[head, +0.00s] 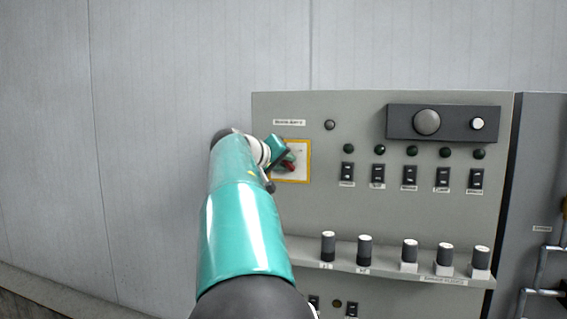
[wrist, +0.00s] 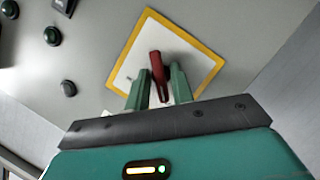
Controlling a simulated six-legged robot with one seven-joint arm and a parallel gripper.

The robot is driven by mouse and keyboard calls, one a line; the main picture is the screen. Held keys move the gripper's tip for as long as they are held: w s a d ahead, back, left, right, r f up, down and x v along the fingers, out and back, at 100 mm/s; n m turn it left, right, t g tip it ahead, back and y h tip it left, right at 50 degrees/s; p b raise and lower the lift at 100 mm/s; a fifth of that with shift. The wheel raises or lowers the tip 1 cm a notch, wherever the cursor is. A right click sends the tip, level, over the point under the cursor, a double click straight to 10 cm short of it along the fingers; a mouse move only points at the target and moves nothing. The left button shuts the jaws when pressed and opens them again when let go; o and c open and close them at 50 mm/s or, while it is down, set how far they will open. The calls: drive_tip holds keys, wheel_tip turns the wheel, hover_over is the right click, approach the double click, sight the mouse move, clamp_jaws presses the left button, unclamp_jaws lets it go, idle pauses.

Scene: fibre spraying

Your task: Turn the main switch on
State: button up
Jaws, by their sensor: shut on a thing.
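The main switch is a red handle (wrist: 157,66) on a white plate with a yellow border (wrist: 205,45), set on the grey panel. In the head view the red handle (head: 289,166) and the yellow-bordered plate (head: 308,162) show at the panel's left, partly hidden by my arm. My gripper (wrist: 159,88) has its two green fingers on either side of the red handle and is shut on it. In the wrist view the handle's upper end shows above the fingers, and its lower part runs down between them.
The grey panel (head: 400,210) carries a row of black rocker switches (head: 409,172) with dark green lamps above. Several knobs (head: 364,250) stand on a ledge below. A dark box with a round knob (head: 427,122) is at the top right. The wall (head: 150,120) left of the panel is bare.

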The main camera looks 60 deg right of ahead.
drive_tip(key=shift+m, duration=0.3)
drive_tip(key=m+t, duration=0.2)
drive_tip(key=m, duration=0.1)
drive_tip(key=shift+s+r+y, duration=0.1)
drive_tip(key=shift+s+y, duration=0.05)
drive_tip(key=shift+y, duration=0.25)
drive_tip(key=m+t, duration=0.2)
drive_tip(key=m, duration=0.1)
drive_tip(key=m+t, duration=0.2)
drive_tip(key=m, duration=0.1)
drive_tip(key=shift+s+y, duration=0.2)
drive_tip(key=shift+y, duration=0.1)
drive_tip(key=shift+m+t, duration=1)
drive_tip(key=shift+m, duration=0.4)
drive_tip(key=o, duration=0.7)
